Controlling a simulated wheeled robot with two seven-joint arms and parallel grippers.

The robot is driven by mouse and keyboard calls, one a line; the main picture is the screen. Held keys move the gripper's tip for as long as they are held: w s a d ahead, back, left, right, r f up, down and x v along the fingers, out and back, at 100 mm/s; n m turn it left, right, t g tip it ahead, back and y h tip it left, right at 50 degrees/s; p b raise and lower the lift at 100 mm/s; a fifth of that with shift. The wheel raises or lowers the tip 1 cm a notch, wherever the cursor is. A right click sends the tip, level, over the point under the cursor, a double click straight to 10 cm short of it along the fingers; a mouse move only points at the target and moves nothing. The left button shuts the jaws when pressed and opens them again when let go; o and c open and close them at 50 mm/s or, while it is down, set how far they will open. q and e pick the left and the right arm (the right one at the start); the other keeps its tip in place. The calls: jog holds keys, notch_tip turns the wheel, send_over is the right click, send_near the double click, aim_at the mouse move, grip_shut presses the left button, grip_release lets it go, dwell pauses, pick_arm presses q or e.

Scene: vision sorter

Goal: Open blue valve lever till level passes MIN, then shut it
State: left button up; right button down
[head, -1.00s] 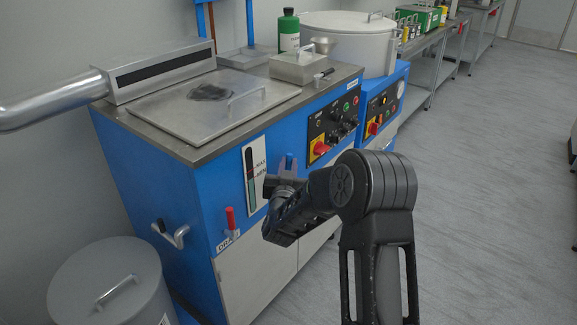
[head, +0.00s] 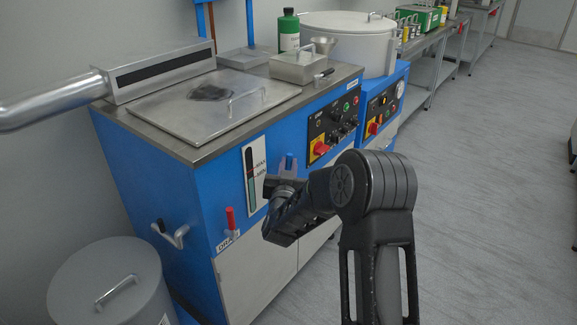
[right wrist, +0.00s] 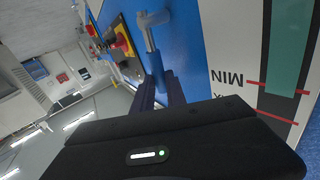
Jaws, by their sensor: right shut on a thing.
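The blue valve lever (head: 289,161) shows as a small blue tip on the blue machine's front, right of the level gauge (head: 249,160). My right gripper (head: 284,178) is at the lever. In the right wrist view its dark fingers (right wrist: 160,88) are shut on the lever, whose grey metal stem (right wrist: 150,38) runs from the valve. My own wrist hides part of the lever. In that view the gauge (right wrist: 225,45) is upside down, and its teal liquid (right wrist: 285,50) reaches about the red MIN line; I cannot tell whether it is past it. My left gripper is not in view.
A red drain lever (head: 230,217) is at the machine's lower left. A lidded grey bin (head: 75,285) stands at the front left. A control panel (head: 332,128) with knobs is right of the gauge. The floor on the right is open.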

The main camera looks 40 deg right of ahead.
jog(key=shift+d+r, duration=0.1)
dwell(0.5)
jog(key=w+d+f+m+g+y+p, duration=0.2)
jog(key=d+f+m+g+y+p, duration=0.4)
jog(key=y+p, duration=0.6)
jog(key=shift+w+d+g+p, duration=0.15)
jog(key=shift+d+g+p, duration=0.4)
jog(key=shift+d, duration=0.4)
jog(key=shift+f, duration=0.1)
jog(key=c, duration=1.4)
grip_release()
jog(key=shift+o, duration=0.3)
